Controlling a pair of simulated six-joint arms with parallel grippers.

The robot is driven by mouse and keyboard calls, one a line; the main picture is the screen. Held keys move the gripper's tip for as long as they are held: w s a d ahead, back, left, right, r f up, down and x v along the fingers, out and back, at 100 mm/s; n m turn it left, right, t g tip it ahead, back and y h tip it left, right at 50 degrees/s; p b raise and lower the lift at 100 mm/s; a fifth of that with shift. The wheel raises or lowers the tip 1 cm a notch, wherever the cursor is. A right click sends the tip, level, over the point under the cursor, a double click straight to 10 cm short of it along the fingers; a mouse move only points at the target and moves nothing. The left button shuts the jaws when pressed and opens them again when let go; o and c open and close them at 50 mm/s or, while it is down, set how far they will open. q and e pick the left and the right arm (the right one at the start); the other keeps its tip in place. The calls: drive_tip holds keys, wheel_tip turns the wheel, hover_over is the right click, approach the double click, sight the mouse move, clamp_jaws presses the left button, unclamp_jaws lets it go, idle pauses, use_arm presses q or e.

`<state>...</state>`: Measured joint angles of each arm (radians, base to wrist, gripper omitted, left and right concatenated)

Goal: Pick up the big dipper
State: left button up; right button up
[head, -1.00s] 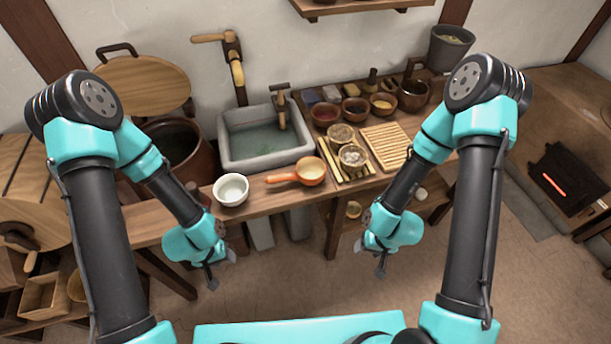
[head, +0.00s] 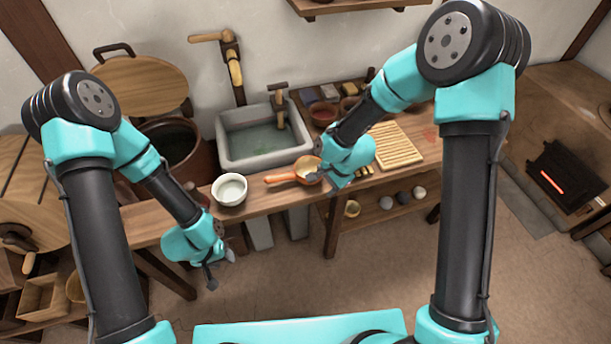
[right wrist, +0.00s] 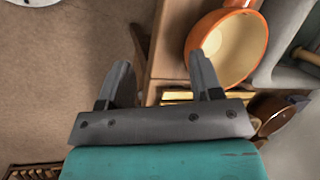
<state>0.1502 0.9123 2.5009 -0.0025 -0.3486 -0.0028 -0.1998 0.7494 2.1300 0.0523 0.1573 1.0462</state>
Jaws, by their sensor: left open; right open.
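The big dipper (head: 284,178), orange with a pale inside and a straight handle pointing left, lies on the counter in front of the sink. My right gripper (head: 325,180) is at the right side of its bowl, its forearm hiding part of that area. In the right wrist view my right gripper (right wrist: 160,62) is open and empty. The dipper's bowl (right wrist: 232,48) is just beyond its right finger there, not between the fingers; I cannot tell whether they touch. My left gripper (head: 220,270) is open and empty, below and in front of the counter edge.
A white bowl (head: 230,189) stands close to the left of the dipper's handle. The stone sink (head: 222,150) is behind. A slatted wooden board (head: 397,146) lies to the right.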

sight(275, 176)
drive_tip(key=w+a+r+m, duration=0.4)
drive_tip(key=a+r, duration=0.4)
drive_tip(key=r, duration=0.3)
drive_tip(key=shift+w+a+r+m, duration=0.2)
drive_tip(key=shift+a+r+m, duration=0.05)
drive_tip(key=shift+a+m, duration=0.15)
drive_tip(key=shift+f, duration=0.1)
drive_tip(key=x, duration=1.2)
drive_tip(key=shift+a, duration=0.2)
drive_tip(key=shift+a+x, duration=0.2)
drive_tip(key=shift+x, duration=1.05)
drive_tip(key=shift+a+x, duration=0.2)
drive_tip(key=shift+x, duration=1.05)
drive_tip(key=shift+s, duration=0.15)
